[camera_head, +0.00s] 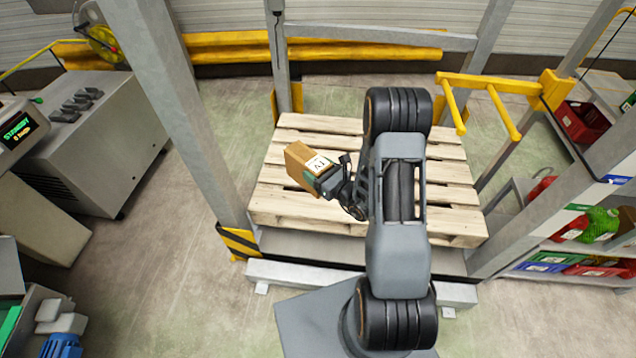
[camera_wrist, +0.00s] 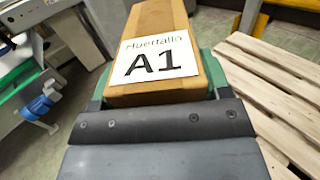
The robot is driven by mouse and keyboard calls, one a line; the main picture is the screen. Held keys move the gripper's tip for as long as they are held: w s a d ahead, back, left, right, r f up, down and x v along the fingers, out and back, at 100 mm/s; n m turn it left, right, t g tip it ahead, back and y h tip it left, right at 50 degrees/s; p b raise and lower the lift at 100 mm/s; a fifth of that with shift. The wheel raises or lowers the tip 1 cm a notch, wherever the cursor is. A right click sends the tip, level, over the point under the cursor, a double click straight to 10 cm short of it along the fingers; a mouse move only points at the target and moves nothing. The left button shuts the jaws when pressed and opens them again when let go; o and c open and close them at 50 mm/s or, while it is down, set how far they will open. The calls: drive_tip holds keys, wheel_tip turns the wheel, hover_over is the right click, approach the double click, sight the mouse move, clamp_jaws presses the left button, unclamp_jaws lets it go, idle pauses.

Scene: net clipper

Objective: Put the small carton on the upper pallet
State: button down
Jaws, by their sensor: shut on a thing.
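A small brown carton (camera_head: 302,163) with a white label is held in my gripper (camera_head: 333,181), at the left part of the wooden pallet in the head view. In the wrist view the carton (camera_wrist: 158,22) fills the top middle, its label reading "Huertallo A1", with green finger pads at its sides. My gripper is shut on it. The slatted pallet (camera_head: 283,205) lies inside a grey frame and shows to the right of the carton in the wrist view (camera_wrist: 268,75). My arm hides part of the pallet. I cannot tell the exact height of the carton above it.
Grey posts (camera_head: 190,120) stand left and right of the pallet. A yellow rail (camera_head: 480,84) juts in at the upper right. Shelves with crates (camera_head: 583,122) are at the right. A grey machine (camera_head: 95,140) stands at the left. The pallet's visible boards are bare.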

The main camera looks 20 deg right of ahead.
drive_tip(key=w+d+f+m+h+b, duration=0.2)
drive_tip(key=w+d+f+h+b, duration=0.1)
drive_tip(key=d+f+b, duration=0.7)
drive_tip(key=w+d+f+m+t+h+b, duration=0.1)
drive_tip(key=w+d+f+b, duration=0.4)
drive_tip(key=d+f+b, duration=0.5)
drive_tip(key=w+d+f+m+t+h+b, duration=0.1)
drive_tip(key=w+d+f+m+h+b, duration=0.2)
drive_tip(key=d+f+b, duration=0.7)
wheel_tip(320, 180, down, 5)
drive_tip(key=w+h+b, duration=0.2)
drive_tip(key=b, duration=0.8)
drive_tip(key=shift+d+b, duration=0.2)
drive_tip(key=shift+b, duration=0.2)
drive_tip(key=shift+f, duration=0.25)
wheel_tip(320, 180, down, 6)
drive_tip(key=b, duration=0.3)
drive_tip(key=shift+f+b, duration=0.7)
drive_tip(key=shift+b, duration=0.05)
